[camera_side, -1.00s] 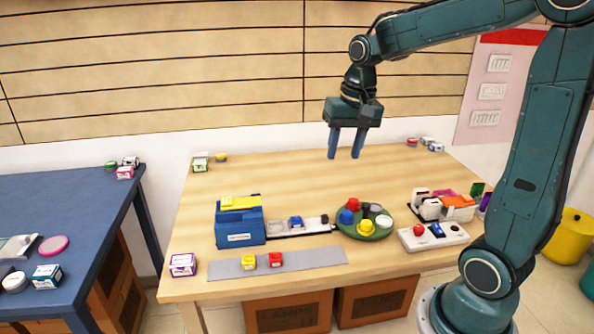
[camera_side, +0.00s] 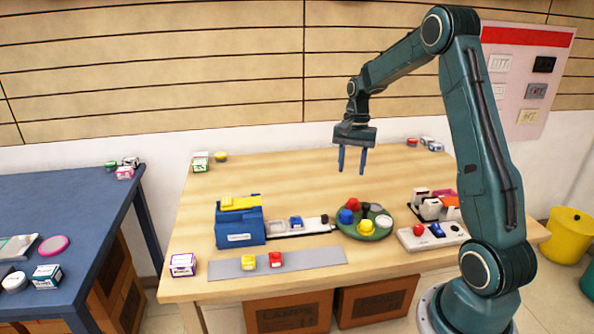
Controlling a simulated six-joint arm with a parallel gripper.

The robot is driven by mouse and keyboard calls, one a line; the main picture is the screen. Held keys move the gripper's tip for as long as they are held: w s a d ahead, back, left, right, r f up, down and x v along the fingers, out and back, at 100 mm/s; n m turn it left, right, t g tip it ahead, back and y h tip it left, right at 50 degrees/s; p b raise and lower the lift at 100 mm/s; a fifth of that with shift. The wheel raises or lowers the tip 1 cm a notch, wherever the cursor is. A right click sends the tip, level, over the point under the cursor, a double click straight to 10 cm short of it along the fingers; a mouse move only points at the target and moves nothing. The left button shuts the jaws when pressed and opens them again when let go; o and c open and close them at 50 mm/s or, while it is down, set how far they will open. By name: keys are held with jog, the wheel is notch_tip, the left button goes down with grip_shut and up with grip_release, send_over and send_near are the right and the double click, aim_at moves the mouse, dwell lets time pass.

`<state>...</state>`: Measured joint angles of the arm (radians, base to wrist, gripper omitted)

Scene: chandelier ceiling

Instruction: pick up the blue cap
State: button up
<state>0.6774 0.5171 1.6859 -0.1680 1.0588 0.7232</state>
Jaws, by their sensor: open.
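The blue cap (camera_side: 346,217) sits on the left side of a round green tray (camera_side: 376,238) on the wooden table. A red cap (camera_side: 353,204) is just behind it and a yellow cap (camera_side: 366,227) is in front to the right. A black cap and a white cap (camera_side: 383,221) are also on the tray. My gripper (camera_side: 352,170) is open and empty, pointing down in the air above and behind the tray, well apart from the blue cap.
A blue box with a yellow top (camera_side: 240,226) and a strip with small blocks (camera_side: 299,227) stand left of the tray. A white switch panel (camera_side: 432,235) is on its right. A grey mat (camera_side: 320,258) lies in front. The table behind is mostly clear.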

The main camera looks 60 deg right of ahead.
jog(key=shift+f, duration=0.15)
send_over(347, 212)
jog(key=shift+w+d+f, duration=0.1)
jog(key=shift+d+f, duration=0.05)
jog(key=shift+f, duration=1.9)
jog(key=shift+w+d+f, duration=0.1)
jog(key=shift+f, duration=1.95)
jog(key=shift+s+a+f, duration=0.1)
jog(key=shift+a+f, duration=0.05)
jog(key=shift+f, duration=1.15)
jog(key=shift+s+a+f, duration=0.1)
jog(key=shift+f, duration=1.2)
jog(key=c, duration=0.7)
